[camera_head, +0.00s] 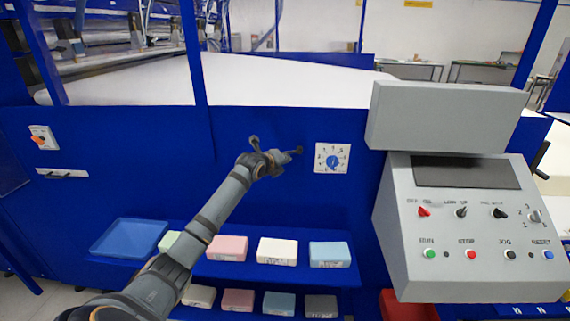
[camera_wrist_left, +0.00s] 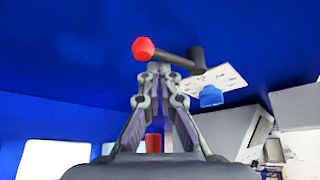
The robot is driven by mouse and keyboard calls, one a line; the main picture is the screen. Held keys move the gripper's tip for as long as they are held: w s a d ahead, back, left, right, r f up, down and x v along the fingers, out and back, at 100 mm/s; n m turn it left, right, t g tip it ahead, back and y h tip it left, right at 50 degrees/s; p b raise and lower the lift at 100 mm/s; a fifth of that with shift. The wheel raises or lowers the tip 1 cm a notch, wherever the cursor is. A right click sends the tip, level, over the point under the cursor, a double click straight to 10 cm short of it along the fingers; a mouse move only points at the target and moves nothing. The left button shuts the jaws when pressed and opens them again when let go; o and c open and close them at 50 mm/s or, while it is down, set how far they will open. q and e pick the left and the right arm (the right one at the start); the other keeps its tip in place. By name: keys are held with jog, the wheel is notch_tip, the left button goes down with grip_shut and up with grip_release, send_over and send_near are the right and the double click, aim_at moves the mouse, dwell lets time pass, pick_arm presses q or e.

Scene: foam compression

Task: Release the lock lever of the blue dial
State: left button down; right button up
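The blue dial (camera_head: 333,161) sits on a white marked plate (camera_head: 320,148) on the blue panel; its blue knob also shows in the left wrist view (camera_wrist_left: 211,97). The lock lever is a dark bar (camera_wrist_left: 179,60) with a red ball knob (camera_wrist_left: 143,49), beside the plate. In the head view its dark end (camera_head: 298,150) shows just left of the plate; the gripper hides the rest. My left gripper (camera_head: 278,159) is at the lever. Its fingertips (camera_wrist_left: 160,69) are drawn together close under the bar; contact is unclear. My right gripper is out of view.
A grey control box (camera_head: 470,235) juts out right of the dial. Below, shelves hold coloured foam blocks (camera_head: 277,251) and a blue tray (camera_head: 130,238). A blue frame post (camera_head: 194,60) stands at the upper left. The panel around the dial is clear.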

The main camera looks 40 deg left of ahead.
pick_arm(q)
jog(key=s+d+r+b, duration=0.1)
jog(key=s+d+b, duration=0.3)
jog(key=s, duration=0.4)
jog(key=shift+d+b, duration=0.35)
jog(key=shift+r, duration=0.1)
